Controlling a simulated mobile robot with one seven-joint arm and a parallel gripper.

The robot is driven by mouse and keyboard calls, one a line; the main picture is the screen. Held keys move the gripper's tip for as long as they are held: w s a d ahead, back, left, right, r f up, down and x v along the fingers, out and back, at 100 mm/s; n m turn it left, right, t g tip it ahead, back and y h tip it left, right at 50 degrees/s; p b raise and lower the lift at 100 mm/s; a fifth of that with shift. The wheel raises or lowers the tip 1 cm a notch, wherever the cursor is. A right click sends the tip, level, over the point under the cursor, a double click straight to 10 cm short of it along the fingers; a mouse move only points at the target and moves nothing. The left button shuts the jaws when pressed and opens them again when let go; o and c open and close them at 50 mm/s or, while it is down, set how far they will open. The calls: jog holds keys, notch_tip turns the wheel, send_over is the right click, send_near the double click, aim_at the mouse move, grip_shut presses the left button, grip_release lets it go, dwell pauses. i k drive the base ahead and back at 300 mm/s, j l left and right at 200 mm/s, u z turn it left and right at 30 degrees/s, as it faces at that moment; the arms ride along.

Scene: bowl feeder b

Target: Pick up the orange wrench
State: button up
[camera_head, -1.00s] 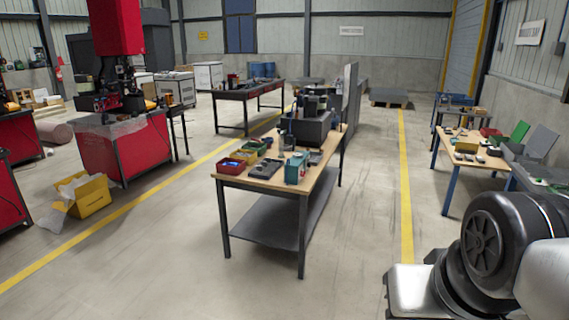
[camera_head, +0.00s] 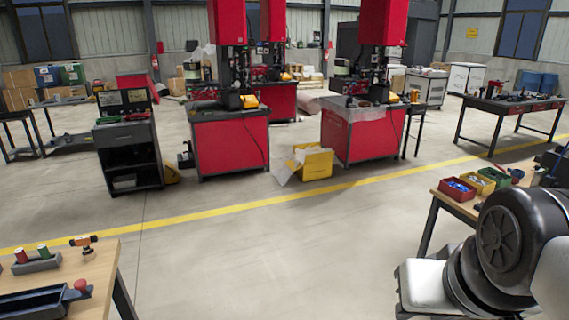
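I cannot make out an orange wrench in the view. A small orange-and-black item (camera_head: 83,241) stands at the back of the wooden table (camera_head: 100,262) at lower left; it is too small to tell what it is. My arm shows at the lower right, but my gripper is out of view.
A grey holder (camera_head: 37,263) with red and green cylinders and a dark tray (camera_head: 35,303) are on the left table. Red machines (camera_head: 232,140) and a yellow box (camera_head: 314,163) stand beyond the yellow floor line. Bins sit on a right table (camera_head: 450,204). The middle floor is clear.

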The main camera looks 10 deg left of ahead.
aim_at(88, 254)
jog(key=i+j+u, duration=0.2)
jog(key=i+u, duration=0.3)
jog(key=i+l+u, duration=0.1)
jog(key=i+u, duration=0.4)
jog(key=i, duration=0.2)
jog(key=i+u, duration=0.4)
jog(key=i+l+u, duration=0.1)
jog(key=i+u, duration=0.25)
jog(key=i+l+u, duration=0.2)
jog(key=i+u, duration=0.4)
jog(key=u, duration=0.2)
jog(key=i+l+u, duration=0.1)
jog(key=u, duration=0.3)
jog(key=i+l+u, duration=0.2)
jog(key=u, duration=0.2)
jog(key=i, duration=0.1)
